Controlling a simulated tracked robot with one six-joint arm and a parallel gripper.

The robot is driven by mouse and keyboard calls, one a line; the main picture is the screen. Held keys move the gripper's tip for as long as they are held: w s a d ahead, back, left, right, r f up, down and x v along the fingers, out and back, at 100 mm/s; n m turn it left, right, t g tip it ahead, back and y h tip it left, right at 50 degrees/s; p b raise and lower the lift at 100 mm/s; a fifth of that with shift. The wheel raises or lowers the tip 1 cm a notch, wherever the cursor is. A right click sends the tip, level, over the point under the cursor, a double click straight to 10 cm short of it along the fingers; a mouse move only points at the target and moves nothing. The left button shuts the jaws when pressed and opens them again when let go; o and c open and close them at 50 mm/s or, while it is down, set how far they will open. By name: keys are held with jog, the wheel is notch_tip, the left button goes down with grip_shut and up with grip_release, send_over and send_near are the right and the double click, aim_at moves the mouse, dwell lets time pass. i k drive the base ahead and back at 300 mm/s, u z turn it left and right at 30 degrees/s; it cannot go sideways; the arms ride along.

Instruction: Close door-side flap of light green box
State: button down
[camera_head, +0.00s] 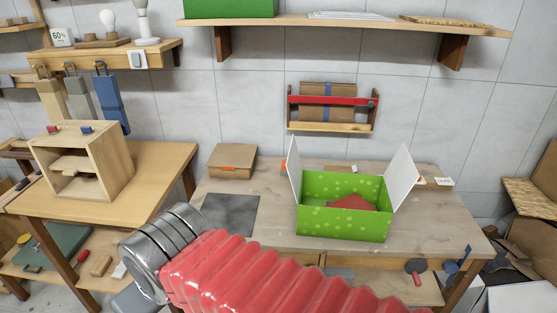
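The light green box (344,222) with pale dots stands on the wooden workbench, its top open. Its left flap (295,169) stands up, near upright, with the white inside showing. Its right flap (402,178) stands up and leans outward to the right, also white inside. A reddish-brown thing (349,203) lies inside the box; its lower part is hidden by the front wall. No door shows, so I cannot tell which flap is the door-side one. I see no gripper fingers in this view, and nothing touches either flap.
A red ribbed hose-like body (255,280) with a metal end (162,245) fills the lower foreground; I cannot tell if it is mine. A brown carton (232,161) and dark mat (230,212) lie left of the box. A red-barred rack (333,105) hangs behind.

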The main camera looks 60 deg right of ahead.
aim_at(292, 165)
jog(key=i, duration=0.95)
jog(key=z, duration=0.05)
